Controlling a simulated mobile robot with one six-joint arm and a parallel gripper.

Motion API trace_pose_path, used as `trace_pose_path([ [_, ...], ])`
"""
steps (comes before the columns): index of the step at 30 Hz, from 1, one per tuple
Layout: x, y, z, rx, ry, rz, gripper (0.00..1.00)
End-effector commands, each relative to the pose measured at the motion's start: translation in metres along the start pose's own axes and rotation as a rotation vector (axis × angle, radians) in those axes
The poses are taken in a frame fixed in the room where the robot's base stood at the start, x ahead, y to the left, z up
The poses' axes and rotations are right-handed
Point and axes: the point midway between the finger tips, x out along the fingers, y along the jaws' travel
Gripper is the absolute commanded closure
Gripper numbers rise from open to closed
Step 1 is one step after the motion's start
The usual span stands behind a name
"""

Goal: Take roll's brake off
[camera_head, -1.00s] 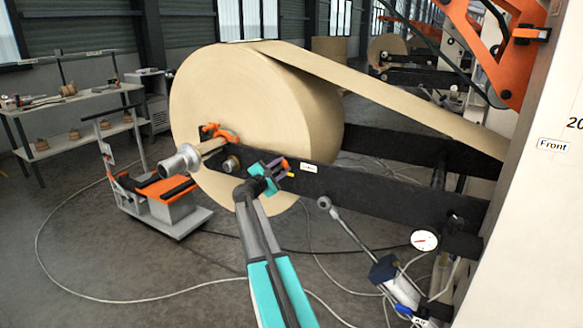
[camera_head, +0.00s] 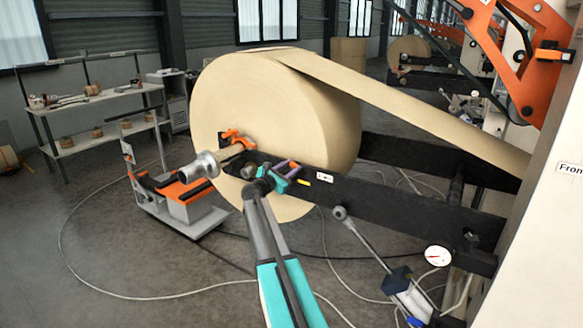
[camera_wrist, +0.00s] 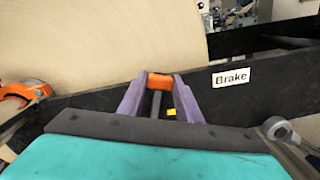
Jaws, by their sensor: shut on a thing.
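The brake lever has an orange handle (camera_wrist: 159,80) and a grey stem (camera_wrist: 157,103), seen in the wrist view against the black arm beam (camera_wrist: 285,85). My gripper (camera_wrist: 158,84) has its two purple fingers on either side of the orange handle and is shut on it. A white "Brake" label (camera_wrist: 230,77) is on the beam to the right of it. In the head view my gripper (camera_head: 285,169) is at the beam beside the big kraft roll (camera_head: 285,110); its fingers hide the handle there. A small yellow mark (camera_head: 303,182) shows right of the fingers.
An orange clamp (camera_head: 236,137) and a metal shaft end (camera_head: 200,166) stick out left of my gripper. A lift cart (camera_head: 195,210) stands at the left. A cylinder rod (camera_head: 365,238) and a gauge (camera_head: 438,256) are lower right. Cables lie on the floor.

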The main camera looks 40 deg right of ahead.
Motion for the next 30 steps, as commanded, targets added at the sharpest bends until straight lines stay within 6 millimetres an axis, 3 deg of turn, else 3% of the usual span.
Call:
trace_pose_path([
  [10, -0.0019, 0.0031, -0.0035, 0.002, 0.008, 0.009, 1.00],
  [11, -0.0019, 0.0030, -0.0037, 0.003, 0.008, 0.009, 0.66],
  [14, -0.0008, 0.0016, -0.0030, 0.002, 0.007, 0.007, 0.50],
  [23, 0.0012, -0.0012, -0.0015, 0.001, 0.004, 0.002, 0.50],
  [30, -0.0082, -0.0020, -0.0018, 0.001, 0.003, 0.002, 0.50],
])
